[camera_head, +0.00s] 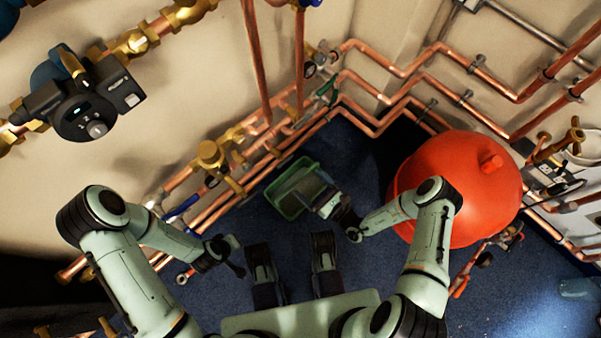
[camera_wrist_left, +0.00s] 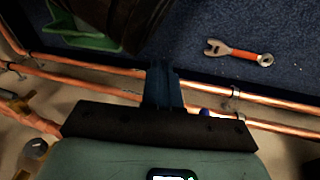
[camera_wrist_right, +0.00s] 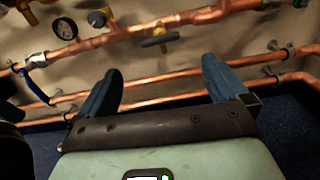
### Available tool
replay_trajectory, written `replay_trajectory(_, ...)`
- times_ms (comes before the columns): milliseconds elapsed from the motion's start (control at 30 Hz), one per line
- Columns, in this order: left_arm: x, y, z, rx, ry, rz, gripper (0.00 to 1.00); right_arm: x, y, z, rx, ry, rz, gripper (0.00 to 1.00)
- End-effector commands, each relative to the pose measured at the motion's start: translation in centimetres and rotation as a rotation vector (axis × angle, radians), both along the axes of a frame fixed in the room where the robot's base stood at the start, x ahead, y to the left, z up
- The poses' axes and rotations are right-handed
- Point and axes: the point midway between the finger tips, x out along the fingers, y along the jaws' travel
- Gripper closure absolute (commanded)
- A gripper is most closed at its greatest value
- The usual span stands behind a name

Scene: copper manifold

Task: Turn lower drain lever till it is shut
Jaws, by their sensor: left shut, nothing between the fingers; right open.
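Blue lever handles show on the copper pipes along the wall. One blue lever (camera_head: 182,207) is at lower left in the head view, and a blue lever (camera_wrist_right: 38,86) hangs at the left of the right wrist view. I cannot tell for certain which is the lower drain lever. My right gripper (camera_head: 324,203) is open and empty above the green tray. In the right wrist view its fingers (camera_wrist_right: 160,70) point at the pipes, to the right of the blue lever and apart from it. My left gripper (camera_head: 236,257) is shut and empty; its joined fingers (camera_wrist_left: 160,75) show above low pipes.
A green tray (camera_head: 283,207) lies on the blue floor. A spanner with an orange handle (camera_wrist_left: 240,53) lies on the floor. Brass valves (camera_head: 208,153) and copper pipes line the wall.

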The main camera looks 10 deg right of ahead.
Motion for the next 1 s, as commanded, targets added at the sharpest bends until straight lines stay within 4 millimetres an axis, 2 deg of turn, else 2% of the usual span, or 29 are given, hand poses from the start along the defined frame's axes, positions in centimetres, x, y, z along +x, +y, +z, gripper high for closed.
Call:
replay_trajectory(100,0.8,-0.1,0.8,0.001,-0.026,-0.002,1.0,-1.4,-0.9,0.0,0.0,0.001,-0.001,0.0)
replay_trajectory(267,1.2,-0.2,1.1,0.002,-0.039,-0.002,1.0,-2.3,-1.5,0.0,0.001,0.001,0.0,0.0)
replay_trajectory(1000,1.1,-0.2,1.1,0.001,-0.039,-0.003,1.0,-2.3,-1.5,-0.1,0.0,0.0,0.0,0.0)
